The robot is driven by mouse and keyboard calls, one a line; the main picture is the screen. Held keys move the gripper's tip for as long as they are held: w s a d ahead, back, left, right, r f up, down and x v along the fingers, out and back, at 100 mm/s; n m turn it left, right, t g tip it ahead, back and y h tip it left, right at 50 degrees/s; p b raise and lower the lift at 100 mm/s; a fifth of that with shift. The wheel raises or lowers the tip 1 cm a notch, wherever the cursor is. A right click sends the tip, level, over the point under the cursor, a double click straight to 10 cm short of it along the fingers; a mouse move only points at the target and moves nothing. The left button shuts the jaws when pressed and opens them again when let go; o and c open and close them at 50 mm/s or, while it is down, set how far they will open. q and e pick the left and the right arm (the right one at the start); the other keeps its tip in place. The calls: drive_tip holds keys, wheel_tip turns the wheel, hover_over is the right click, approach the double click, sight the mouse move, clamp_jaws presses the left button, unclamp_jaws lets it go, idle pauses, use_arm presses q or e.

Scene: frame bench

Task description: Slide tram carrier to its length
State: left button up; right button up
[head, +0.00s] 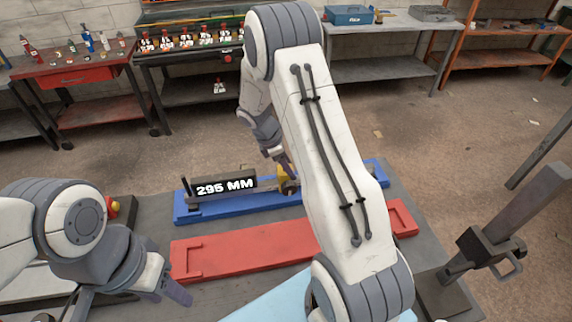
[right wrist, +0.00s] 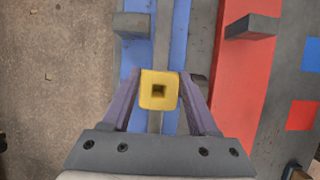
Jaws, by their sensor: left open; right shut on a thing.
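The blue base (head: 185,213) lies along the far side of the bench, with a grey rail (right wrist: 155,120) along it. A dark sign reading "295 MM" (head: 226,186) stands over its left part. A yellow carrier (right wrist: 159,90) with a square hole in its top is on the rail; it also shows in the head view (head: 284,176), partly hidden by my arm. My right gripper (right wrist: 160,88) is shut on the yellow carrier, a finger on each side. My left gripper (head: 178,294) is open and empty, left of the red base, apart from the blue one.
A red base (head: 245,248) lies in front of the blue one, and a light blue surface (head: 272,301) lies nearer still. A dark post with a clamp (head: 485,244) stands at right. A red and yellow button (head: 114,206) is at left. Workbenches line the wall.

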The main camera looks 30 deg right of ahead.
drive_tip(key=shift+d, duration=0.15)
drive_tip(key=o, duration=1.1)
drive_tip(key=b+v, duration=0.1)
drive_tip(key=v, duration=0.9)
drive_tip(key=shift+r+b, duration=0.25)
drive_tip(key=shift+b, duration=0.15)
